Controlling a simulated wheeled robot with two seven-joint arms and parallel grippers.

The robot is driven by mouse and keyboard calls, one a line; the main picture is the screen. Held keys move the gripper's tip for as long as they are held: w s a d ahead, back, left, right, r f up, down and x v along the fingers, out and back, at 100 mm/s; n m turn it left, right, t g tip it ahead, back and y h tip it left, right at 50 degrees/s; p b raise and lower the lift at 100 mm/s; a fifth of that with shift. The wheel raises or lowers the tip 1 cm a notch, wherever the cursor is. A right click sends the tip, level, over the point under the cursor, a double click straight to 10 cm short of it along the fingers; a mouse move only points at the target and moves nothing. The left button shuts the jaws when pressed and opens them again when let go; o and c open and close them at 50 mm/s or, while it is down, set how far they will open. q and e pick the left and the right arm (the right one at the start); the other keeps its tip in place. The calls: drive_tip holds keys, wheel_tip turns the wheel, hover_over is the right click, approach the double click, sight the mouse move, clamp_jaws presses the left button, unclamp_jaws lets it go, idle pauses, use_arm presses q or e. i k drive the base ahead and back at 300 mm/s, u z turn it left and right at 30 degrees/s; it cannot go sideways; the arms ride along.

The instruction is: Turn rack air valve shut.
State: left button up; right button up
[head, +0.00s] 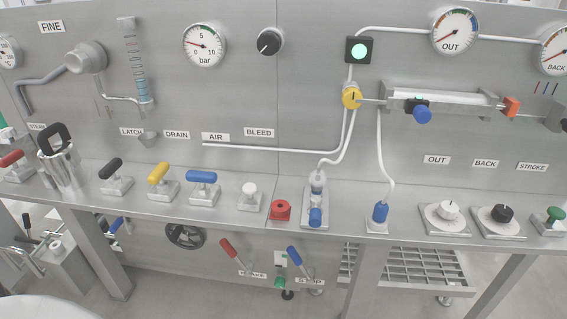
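The AIR label (216,137) is on the grey panel. Below it on the steel ledge stands a small valve with a blue lever handle (202,177); the handle lies crosswise, roughly along the ledge. Left of it are a yellow-handled valve (160,174) below DRAIN and a black-handled valve (111,169) near LATCH. Right of it is a white knob (250,188) below BLEED. The round bar gauge (204,45) reads low on its scale. Neither of my grippers is in view.
A red block (281,210) and blue-ended hose fittings (380,213) stand farther right on the ledge (345,217). A steel cylinder with a black handle (62,165) stands at left. Red and blue levers (295,255) hang below. A green light (359,51) glows.

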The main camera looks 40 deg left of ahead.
sight(203, 177)
drive_tip(key=z, duration=0.9)
drive_tip(key=k, duration=0.6)
drive_tip(key=u, duration=1.65)
